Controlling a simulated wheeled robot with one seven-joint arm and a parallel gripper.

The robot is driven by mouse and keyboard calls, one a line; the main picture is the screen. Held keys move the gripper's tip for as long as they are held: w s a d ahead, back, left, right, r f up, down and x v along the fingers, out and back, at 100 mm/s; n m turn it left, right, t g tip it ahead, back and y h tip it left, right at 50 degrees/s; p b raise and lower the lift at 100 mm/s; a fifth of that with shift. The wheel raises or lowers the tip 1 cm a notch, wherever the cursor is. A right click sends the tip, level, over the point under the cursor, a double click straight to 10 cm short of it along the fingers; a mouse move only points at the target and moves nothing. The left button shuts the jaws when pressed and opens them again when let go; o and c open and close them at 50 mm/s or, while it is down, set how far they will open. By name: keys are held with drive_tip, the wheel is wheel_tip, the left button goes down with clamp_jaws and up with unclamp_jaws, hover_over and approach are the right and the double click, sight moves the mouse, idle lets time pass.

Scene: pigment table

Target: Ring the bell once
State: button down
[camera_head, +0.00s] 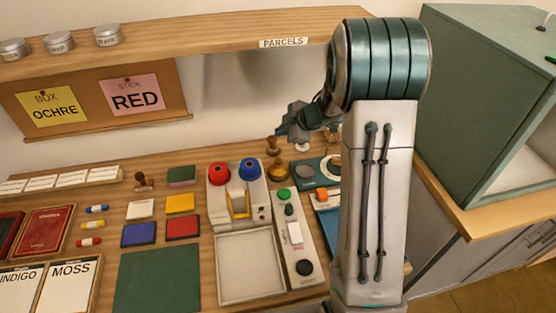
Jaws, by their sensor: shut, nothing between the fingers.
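My gripper (284,131) is at the upper middle, held above the back of the table with its fingers pointing left. It is shut and holds nothing. A small brass-coloured rounded object (280,169) stands on the table below it and may be the bell; it is too small to be sure. My gripper is apart from it. My own arm hides part of the table to the right.
A wooden-knobbed stamp (272,147) stands behind the brass-coloured object. A device with red and blue knobs (236,196) and a panel with a green button (295,240) stand in front. A shelf (200,38) runs above; a green cabinet (470,110) stands right.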

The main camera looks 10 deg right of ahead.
drive_tip(key=shift+f, duration=0.15)
drive_tip(key=b, duration=0.8)
hover_over(279, 162)
drive_tip(key=f, duration=0.7)
drive_tip(key=shift+d+f, duration=0.4)
drive_tip(key=shift+f, duration=0.4)
idle(0.9)
drive_tip(key=shift+f, duration=0.4)
drive_tip(key=shift+f+b, duration=0.4)
drive_tip(key=shift+f, duration=0.15)
idle(0.6)
drive_tip(key=shift+r, duration=0.1)
drive_tip(key=shift+r+p, duration=0.95)
drive_tip(key=shift+p, duration=0.35)
